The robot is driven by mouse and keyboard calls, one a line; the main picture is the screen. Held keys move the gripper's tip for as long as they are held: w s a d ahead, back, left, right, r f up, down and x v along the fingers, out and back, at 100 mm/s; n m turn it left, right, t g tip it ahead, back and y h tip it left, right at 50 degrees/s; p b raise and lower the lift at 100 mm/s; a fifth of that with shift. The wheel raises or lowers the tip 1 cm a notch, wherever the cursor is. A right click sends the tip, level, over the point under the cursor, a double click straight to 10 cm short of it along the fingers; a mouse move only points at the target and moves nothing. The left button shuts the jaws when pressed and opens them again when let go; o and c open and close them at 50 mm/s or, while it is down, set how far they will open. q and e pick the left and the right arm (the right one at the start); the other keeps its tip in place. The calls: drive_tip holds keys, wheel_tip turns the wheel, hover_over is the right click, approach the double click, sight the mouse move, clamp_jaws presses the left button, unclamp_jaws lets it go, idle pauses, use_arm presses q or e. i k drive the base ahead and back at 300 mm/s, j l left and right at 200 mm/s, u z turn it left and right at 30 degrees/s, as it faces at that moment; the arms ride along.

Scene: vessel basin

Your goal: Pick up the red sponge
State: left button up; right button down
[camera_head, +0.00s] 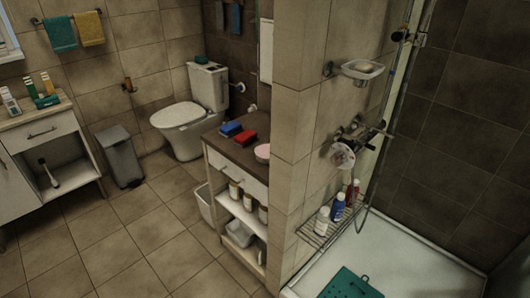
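The red sponge (243,137) lies on the dark top of the small cabinet (218,144) in the middle of the head view. A blue sponge-like block (230,129) lies close behind it to the left. A pink round item (262,152) sits on the same top, to the right, partly hidden by the tiled wall. Neither of my grippers is in view.
A tiled partition wall (300,150) stands right of the cabinet, with a shower tray (400,262) and wire rack (325,232) beyond it. A toilet (185,125), grey bin (119,155) and white cabinet (50,150) stand behind and left. The tiled floor (130,245) is open at left front.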

sight(243, 140)
drive_tip(key=z, duration=0.45)
drive_tip(key=i+j+z, duration=0.25)
drive_tip(key=j, duration=0.15)
drive_tip(key=j+z, duration=0.2)
drive_tip(key=j, duration=0.15)
drive_tip(key=i+j+z, duration=0.1)
drive_tip(key=j+z, duration=0.15)
drive_tip(key=j, duration=0.2)
drive_tip(key=i+j+z, duration=0.1)
drive_tip(key=j+z, duration=0.15)
drive_tip(key=j, duration=0.2)
